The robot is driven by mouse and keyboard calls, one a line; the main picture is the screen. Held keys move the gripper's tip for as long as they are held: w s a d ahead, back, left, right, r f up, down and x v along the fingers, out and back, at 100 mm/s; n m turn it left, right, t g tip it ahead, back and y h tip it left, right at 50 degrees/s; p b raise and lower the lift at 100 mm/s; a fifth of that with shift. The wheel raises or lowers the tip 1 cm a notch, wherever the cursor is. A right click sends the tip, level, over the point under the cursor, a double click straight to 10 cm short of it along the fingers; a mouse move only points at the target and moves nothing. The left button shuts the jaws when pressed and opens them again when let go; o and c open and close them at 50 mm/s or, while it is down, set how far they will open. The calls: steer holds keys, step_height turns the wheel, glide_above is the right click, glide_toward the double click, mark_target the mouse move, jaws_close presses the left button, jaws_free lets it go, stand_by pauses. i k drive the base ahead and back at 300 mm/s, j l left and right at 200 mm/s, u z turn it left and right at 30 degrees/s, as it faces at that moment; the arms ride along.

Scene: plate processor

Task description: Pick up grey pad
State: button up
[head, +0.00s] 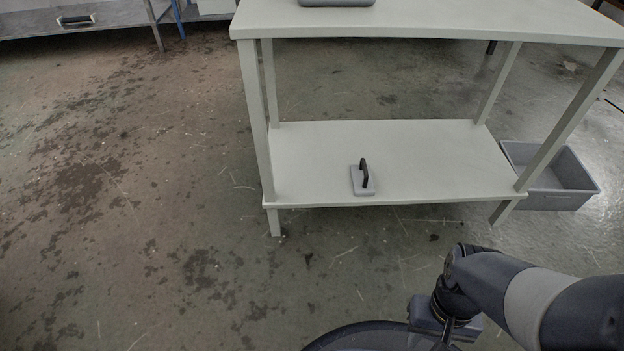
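The grey pad (359,187) lies flat on the lower shelf of a white table, close to the shelf's front edge. It is a small light grey block with a black handle (364,173) standing up from its top. Nothing covers it. My arm reaches in from the lower right, and its wrist end is low in the picture, in front of the table and well short of the pad. My gripper's fingers are not visible.
The white lower shelf (430,160) is otherwise bare. The tabletop (430,22) above holds a grey object (337,3), cut off by the picture's top. Table legs flank the shelf. A grey bin (560,190) stands at right. The floor at left is clear.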

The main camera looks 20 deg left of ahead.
mark_target(361, 177)
steer(key=u, duration=0.5)
steer(key=i+l, duration=0.25)
steer(key=i+l+u, duration=0.1)
steer(key=i+l, duration=0.15)
steer(key=l, duration=0.2)
steer(key=i+l, duration=0.25)
steer(key=l+u, duration=0.05)
steer(key=l, duration=0.05)
